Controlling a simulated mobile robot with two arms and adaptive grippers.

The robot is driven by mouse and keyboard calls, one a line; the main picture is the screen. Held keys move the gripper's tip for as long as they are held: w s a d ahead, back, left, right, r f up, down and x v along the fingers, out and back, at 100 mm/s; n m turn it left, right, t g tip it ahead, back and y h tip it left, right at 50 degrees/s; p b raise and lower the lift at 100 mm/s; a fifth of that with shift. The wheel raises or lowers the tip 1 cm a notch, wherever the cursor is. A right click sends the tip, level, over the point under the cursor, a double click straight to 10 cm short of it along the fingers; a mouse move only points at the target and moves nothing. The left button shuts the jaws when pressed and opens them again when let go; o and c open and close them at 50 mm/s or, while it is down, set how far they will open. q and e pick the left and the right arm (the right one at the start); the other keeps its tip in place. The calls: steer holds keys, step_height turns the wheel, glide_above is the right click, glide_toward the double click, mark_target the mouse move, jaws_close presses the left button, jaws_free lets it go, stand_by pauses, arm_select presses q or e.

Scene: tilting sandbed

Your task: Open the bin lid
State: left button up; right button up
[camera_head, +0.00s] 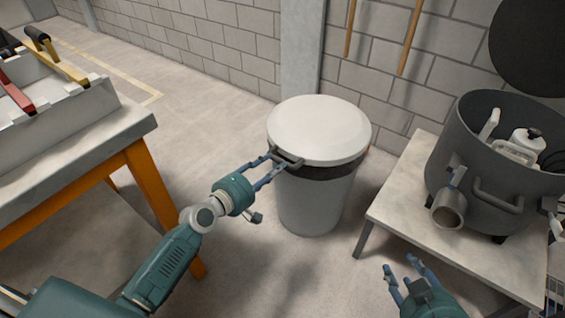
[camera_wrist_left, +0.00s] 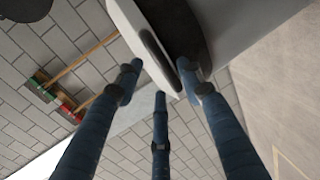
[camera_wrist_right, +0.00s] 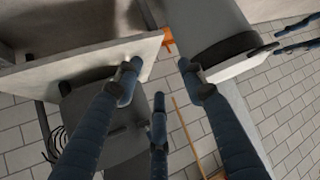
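The bin (camera_head: 312,200) is a grey cylinder standing on the floor. Its white lid (camera_head: 318,126) lies flat on top, closed, above a dark band. A dark handle (camera_head: 288,158) sticks out from the lid's near-left edge. My left gripper (camera_head: 268,168) is open at this handle. In the left wrist view the handle (camera_wrist_left: 158,60) and lid edge (camera_wrist_left: 132,24) lie between and just beyond the spread fingers (camera_wrist_left: 160,84); I cannot tell whether they touch. My right gripper (camera_head: 404,270) is open and empty at lower right, also seen in its wrist view (camera_wrist_right: 158,84).
A light table (camera_head: 400,205) to the right carries a large grey pot (camera_head: 490,150) with items inside. A workbench (camera_head: 60,150) with orange legs and a tray of tools stands at left. A block wall (camera_head: 210,38) is behind. Floor between workbench and bin is clear.

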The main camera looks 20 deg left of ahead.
mark_target(280, 161)
arm_select(q)
steer(key=b+x, duration=0.1)
steer(key=x, duration=0.4)
steer(key=shift+w+d, duration=0.1)
steer(key=shift+w, duration=0.15)
arm_select(e)
steer(key=w+a+r+t+y, duration=0.1)
steer(key=w+a+r+t, duration=0.1)
steer(key=r, duration=0.4)
steer(key=w+t, duration=0.1)
steer(key=w, duration=0.1)
steer(key=shift+w+r+t, duration=0.3)
steer(key=shift+t, duration=0.1)
arm_select(q)
jaws_close()
